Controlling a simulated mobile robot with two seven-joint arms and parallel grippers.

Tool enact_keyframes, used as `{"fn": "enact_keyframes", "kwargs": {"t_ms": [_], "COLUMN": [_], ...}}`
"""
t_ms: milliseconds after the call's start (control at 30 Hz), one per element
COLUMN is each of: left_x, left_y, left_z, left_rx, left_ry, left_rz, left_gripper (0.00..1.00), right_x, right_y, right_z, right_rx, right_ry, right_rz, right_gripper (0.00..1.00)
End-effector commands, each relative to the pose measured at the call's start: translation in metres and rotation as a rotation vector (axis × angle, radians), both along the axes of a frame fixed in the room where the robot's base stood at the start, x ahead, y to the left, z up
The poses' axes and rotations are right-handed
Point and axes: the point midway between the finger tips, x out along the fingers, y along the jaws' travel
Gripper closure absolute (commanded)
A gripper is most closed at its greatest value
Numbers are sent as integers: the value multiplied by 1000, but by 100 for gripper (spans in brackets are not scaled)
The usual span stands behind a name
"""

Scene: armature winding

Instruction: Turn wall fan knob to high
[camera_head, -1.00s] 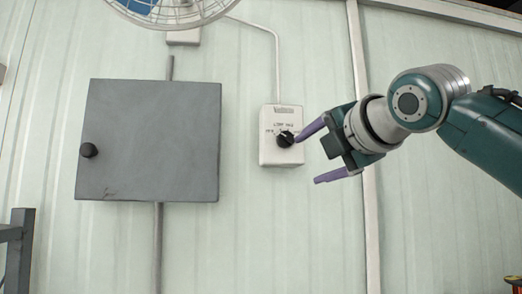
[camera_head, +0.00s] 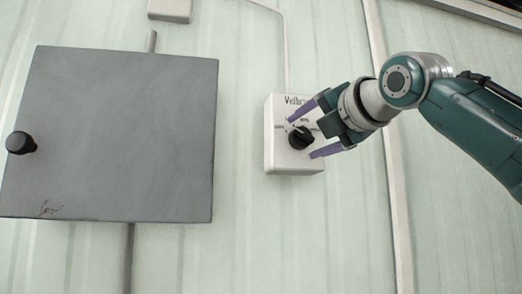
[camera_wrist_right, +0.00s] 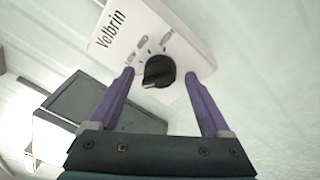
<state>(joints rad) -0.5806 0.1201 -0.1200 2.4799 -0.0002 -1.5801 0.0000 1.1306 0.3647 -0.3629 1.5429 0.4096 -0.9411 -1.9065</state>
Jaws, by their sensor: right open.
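The fan control is a white wall box (camera_head: 284,165) with a black round knob (camera_head: 300,138) and small printed marks around it. In the right wrist view the box (camera_wrist_right: 190,40) fills the top middle, and the knob (camera_wrist_right: 159,71) lies just beyond and between the two purple fingertips. My right gripper (camera_head: 303,131) is open, with one finger above and one below the knob in the head view. It also shows in the right wrist view (camera_wrist_right: 160,78). I cannot tell whether the fingers touch the knob. The left gripper is not in view.
A grey wall cabinet (camera_head: 110,130) with a black handle stands left of the box; it also shows in the wrist view (camera_wrist_right: 105,105). A cable (camera_head: 286,50) runs up from the box. A vertical wall pipe (camera_head: 392,180) is to the right.

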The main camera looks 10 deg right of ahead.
Motion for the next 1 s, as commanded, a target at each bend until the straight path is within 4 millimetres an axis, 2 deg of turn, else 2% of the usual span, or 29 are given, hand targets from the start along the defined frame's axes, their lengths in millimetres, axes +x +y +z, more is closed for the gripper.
{"fn": "enact_keyframes", "kwargs": {"t_ms": [300,1000], "left_x": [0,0], "left_y": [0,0], "left_z": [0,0], "left_rx": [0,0], "left_ry": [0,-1], "left_rz": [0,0], "left_gripper": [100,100], "right_x": [0,0], "right_y": [0,-1], "right_z": [0,-1], "right_rx": [1,-1], "right_ry": [0,4], "right_rz": [0,-3], "right_gripper": [20,99]}}
